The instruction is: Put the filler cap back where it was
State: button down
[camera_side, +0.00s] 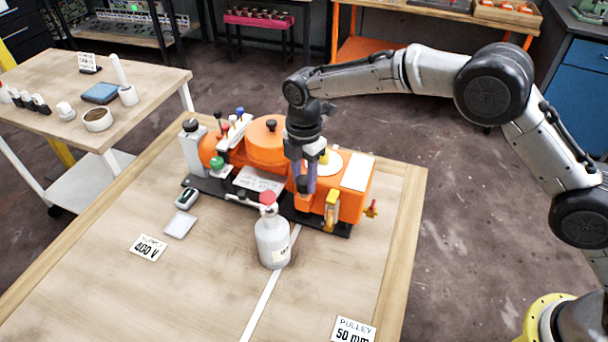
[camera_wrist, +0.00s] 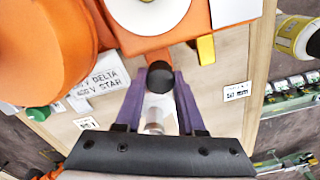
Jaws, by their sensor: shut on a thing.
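My gripper (camera_wrist: 159,82) points down over the front of the orange machine (camera_side: 345,205). Its two purple fingers are closed on a black round knob-like piece, which looks like the filler cap (camera_wrist: 160,77). In the side view the dark piece (camera_side: 304,184) is at the fingertips, close against the machine's front face; I cannot tell if it touches. The machine carries an orange round tank (camera_side: 267,138) and a white disc (camera_side: 327,163), also in the wrist view (camera_wrist: 148,12). The opening for the cap is not clearly visible.
A grey-white bottle (camera_side: 272,243) with a red top stands just in front of the machine. A yellow-handled part (camera_side: 331,210) sticks out right of the gripper. Signs (camera_side: 148,248) lie on the table. The front left of the table is mostly clear.

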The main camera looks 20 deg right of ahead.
aim_at(304, 179)
jog(key=shift+f, duration=0.25)
jog(key=c, duration=0.5)
grip_release()
jog(key=shift+r, duration=0.1)
notch_tip(304, 179, up, 13)
jog(key=shift+r, duration=0.1)
